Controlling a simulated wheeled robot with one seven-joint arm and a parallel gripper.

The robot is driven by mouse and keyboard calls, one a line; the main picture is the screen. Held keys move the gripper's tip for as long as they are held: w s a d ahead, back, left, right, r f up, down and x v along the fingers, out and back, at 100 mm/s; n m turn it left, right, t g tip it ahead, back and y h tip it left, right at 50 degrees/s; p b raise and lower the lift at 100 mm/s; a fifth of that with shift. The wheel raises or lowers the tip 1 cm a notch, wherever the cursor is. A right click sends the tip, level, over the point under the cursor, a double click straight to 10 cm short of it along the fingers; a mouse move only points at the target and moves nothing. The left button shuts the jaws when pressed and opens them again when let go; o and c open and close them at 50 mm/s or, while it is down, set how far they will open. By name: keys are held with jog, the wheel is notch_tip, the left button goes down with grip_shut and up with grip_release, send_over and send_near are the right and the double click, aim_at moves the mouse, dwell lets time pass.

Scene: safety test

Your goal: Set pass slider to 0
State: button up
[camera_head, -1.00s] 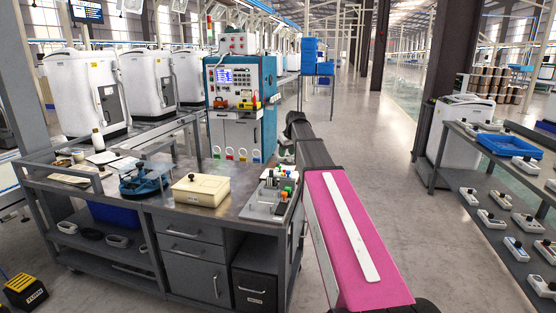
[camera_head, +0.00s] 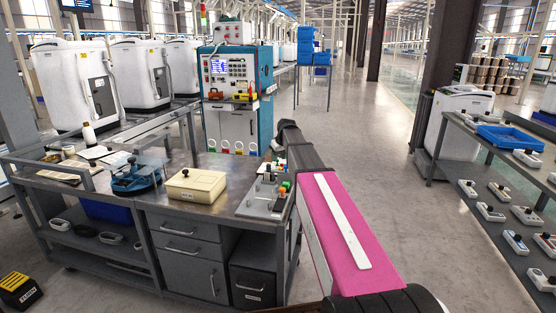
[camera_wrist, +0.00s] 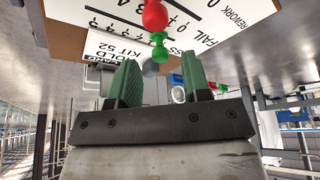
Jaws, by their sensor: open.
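A pale panel (camera_wrist: 105,22) shows upside down at the top of the wrist view, with printed words such as FAIL and REWORK, a partly hidden word ending in SS, and scale marks. A green knob or bead (camera_wrist: 160,50) stands by that partial word, with a red one (camera_wrist: 154,15) close above it in the picture. Which scale value the green one marks cannot be told. My gripper (camera_wrist: 160,66) is open, its two green fingers apart. The green piece shows between and above the fingertips; contact cannot be told. In the head view my arm largely hides the gripper.
The metal workbench (camera_head: 215,212) holds a cream box (camera_head: 196,187), a blue round fixture (camera_head: 137,178) and a grey board with coloured knobs (camera_head: 262,200). A teal test cabinet (camera_head: 265,95) stands behind. Open floor (camera_head: 400,220) lies right, before a rack with a blue tray (camera_head: 508,138).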

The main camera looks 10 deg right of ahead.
aim_at(274, 166)
jog(key=shift+x, duration=0.8)
jog(key=shift+c, duration=0.2)
grip_shut()
jog(key=shift+w+a, duration=0.2)
jog(key=shift+a, duration=0.3)
jog(key=shift+w+a, duration=0.25)
jog(key=shift+a, duration=0.25)
jog(key=shift+o, duration=0.2)
grip_release()
jog(key=shift+r, duration=0.1)
